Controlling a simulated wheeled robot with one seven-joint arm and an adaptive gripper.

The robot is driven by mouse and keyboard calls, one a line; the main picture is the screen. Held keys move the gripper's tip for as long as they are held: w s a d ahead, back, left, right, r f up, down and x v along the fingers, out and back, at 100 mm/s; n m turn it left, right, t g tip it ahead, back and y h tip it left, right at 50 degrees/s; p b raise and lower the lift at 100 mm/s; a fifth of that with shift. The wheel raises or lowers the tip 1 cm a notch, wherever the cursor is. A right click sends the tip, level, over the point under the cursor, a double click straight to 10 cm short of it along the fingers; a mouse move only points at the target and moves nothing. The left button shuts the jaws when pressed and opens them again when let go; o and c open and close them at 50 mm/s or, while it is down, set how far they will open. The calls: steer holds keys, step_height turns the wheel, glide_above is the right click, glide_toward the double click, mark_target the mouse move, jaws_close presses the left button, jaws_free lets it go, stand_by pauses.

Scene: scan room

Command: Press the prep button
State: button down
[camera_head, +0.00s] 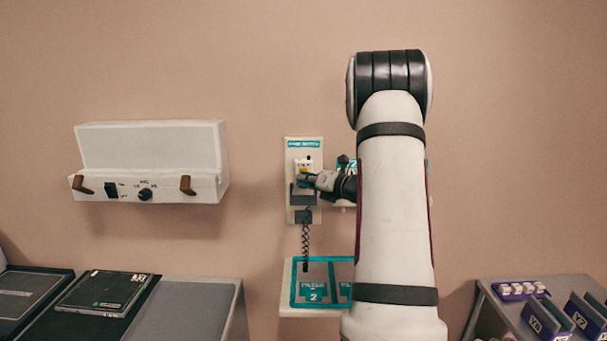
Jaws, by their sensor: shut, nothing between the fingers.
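A wall-mounted hand switch unit (304,148) with a teal label strip hangs at the middle of the wall. It holds a pale handset with a small yellow mark (303,162), and a dark coiled cord (305,242) runs down below it. My gripper (305,181) is shut and empty, with its fingertips in front of the handset's lower part. I cannot tell whether the tips touch it. The gripper covers part of the handset, and the prep button cannot be made out clearly.
A white wall box (150,150) with knobs and brown hooks is at left. A shelf with teal-framed squares (287,300) sits below the switch. A grey counter (195,312) with dark cassettes is at lower left, and a rack (485,312) with purple-labelled items at lower right.

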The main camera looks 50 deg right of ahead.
steer(key=shift+s+a, duration=0.55)
steer(key=shift+a, duration=0.1)
steer(key=shift+s+a+p, duration=0.95)
steer(key=shift+s+a, duration=0.7)
steer(key=shift+a, duration=0.25)
